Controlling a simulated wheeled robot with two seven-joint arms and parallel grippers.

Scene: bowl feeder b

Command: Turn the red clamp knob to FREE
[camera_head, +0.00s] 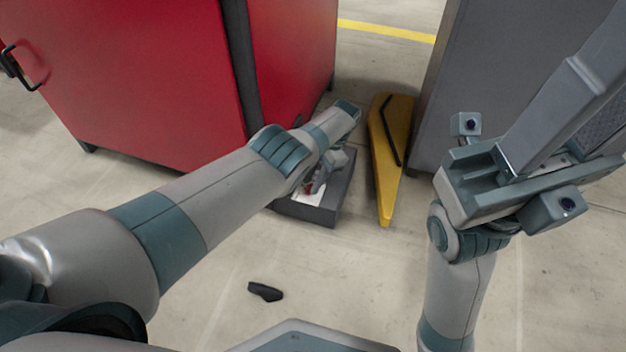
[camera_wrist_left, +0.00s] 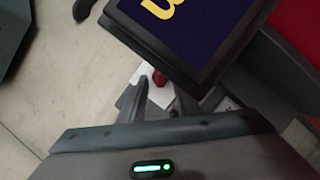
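The red clamp knob (camera_head: 309,188) shows as a small red patch over a white plate in the dark grey box, partly hidden by my left arm. In the left wrist view the red knob (camera_wrist_left: 159,78) lies at the fingertips, over a white surface. My left gripper (camera_wrist_left: 160,88) is open there, its two dark fingers spread on either side of the knob. I cannot tell whether they touch it. In the head view my left gripper (camera_head: 325,170) is mostly hidden by its own wrist. My right gripper (camera_head: 505,175) is at the right, away from the box; its fingers are not clear.
A red cabinet (camera_head: 150,75) stands behind the dark box (camera_head: 312,211). A yellow wedge-shaped piece (camera_head: 387,170) and a grey cabinet (camera_head: 455,60) stand to its right. A black object (camera_head: 265,291) lies on open floor. A dark panel with yellow marking (camera_wrist_left: 195,25) hangs close in the wrist view.

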